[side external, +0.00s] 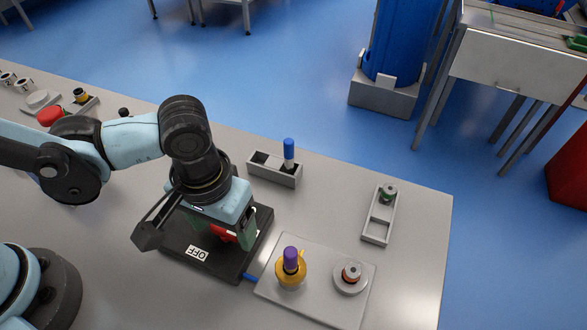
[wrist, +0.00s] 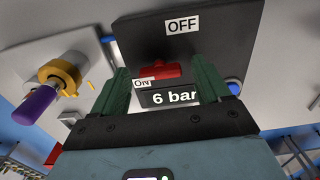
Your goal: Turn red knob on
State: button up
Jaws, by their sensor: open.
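The red knob (wrist: 162,70) sits on a dark panel (wrist: 225,50) and lies roughly crosswise in the wrist view. An OFF label (wrist: 183,25) is on the panel above it, and a partly covered ON label (wrist: 142,83) is by its left end. A "6 bar" display (wrist: 173,98) is below it. My gripper (wrist: 161,67) is open, with its green fingers on either side of the knob and gaps visible. In the side view my gripper (side external: 232,236) is low over the panel (side external: 182,259), mostly hiding the knob.
A grey plate (side external: 322,293) beside the panel holds a yellow piece with a purple-topped peg (side external: 291,262) and a round grey fitting (side external: 350,275). A grey holder with a blue-topped peg (side external: 289,153) and a tray with a green-topped part (side external: 388,193) stand farther back.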

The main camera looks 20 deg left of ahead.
notch_tip(320, 180, up, 12)
dwell(0.6)
jog(key=w+a+f+t, duration=0.1)
jog(key=w+a+t, duration=0.2)
jog(key=a, duration=0.8)
jog(key=w+a+f+t, duration=0.1)
jog(key=w+a+t, duration=0.3)
jog(key=a, duration=0.8)
jog(key=shift+a, duration=0.3)
